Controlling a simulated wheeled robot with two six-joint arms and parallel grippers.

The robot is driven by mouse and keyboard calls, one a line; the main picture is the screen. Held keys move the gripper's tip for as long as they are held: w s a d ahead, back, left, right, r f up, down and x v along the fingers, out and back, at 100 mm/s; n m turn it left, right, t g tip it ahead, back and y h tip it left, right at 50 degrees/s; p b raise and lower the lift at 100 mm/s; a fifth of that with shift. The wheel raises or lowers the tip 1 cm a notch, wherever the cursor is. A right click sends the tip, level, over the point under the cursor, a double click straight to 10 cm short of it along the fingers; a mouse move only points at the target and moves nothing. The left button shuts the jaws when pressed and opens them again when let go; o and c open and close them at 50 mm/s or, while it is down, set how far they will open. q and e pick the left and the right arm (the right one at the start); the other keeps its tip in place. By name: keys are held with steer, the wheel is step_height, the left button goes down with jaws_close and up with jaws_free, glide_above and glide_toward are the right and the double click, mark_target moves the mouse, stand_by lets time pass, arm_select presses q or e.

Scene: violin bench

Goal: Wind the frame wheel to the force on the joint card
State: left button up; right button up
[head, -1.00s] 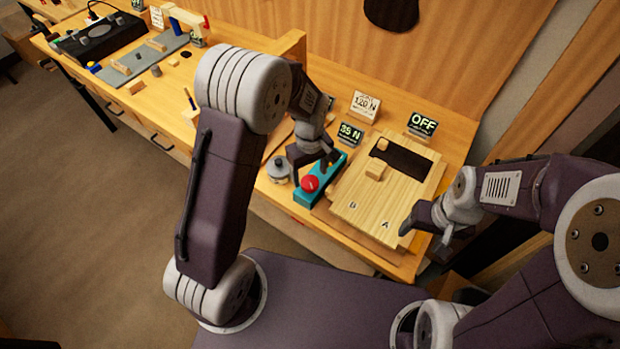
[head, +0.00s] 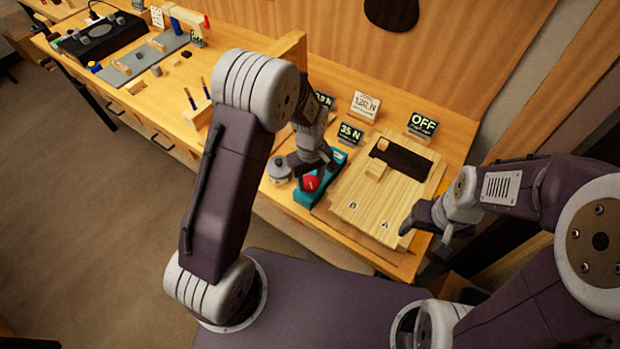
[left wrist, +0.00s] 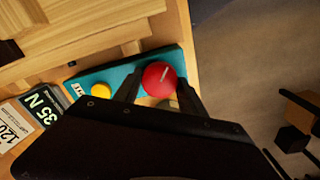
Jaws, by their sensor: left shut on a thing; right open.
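The red wheel (head: 311,184) sits on the teal frame (head: 304,199), left of a pale wooden board. My left gripper (left wrist: 158,88) has one finger on each side of the red wheel and is shut on it. A white mark shows on the wheel in the left wrist view. A white card reading 120 N (head: 366,104) stands behind. A dark display (head: 349,134) reads 35 N; it also shows in the left wrist view (left wrist: 41,106). My right gripper (head: 407,222) is open and empty by the board's right front corner.
The wooden board (head: 364,205) has small blocks and a dark strip on it, with marks A and B. An OFF display (head: 422,124) stands behind it. A grey round knob-topped item (head: 279,171) stands left of the teal frame. Another display is partly hidden by my left arm.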

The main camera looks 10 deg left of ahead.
mark_target(310, 181)
arm_select(q)
steer(key=shift+r, duration=0.1)
steer(key=m+p, duration=0.1)
steer(key=m, duration=0.3)
steer(key=m+p, duration=0.1)
steer(key=m, duration=0.4)
steer(key=shift+w+m, duration=0.1)
steer(key=shift+m, duration=0.2)
stand_by(0.4)
steer(key=o, duration=1.4)
steer(key=shift+c, duration=0.2)
step_height(310, 181, up, 9)
steer(key=shift+b, duration=0.3)
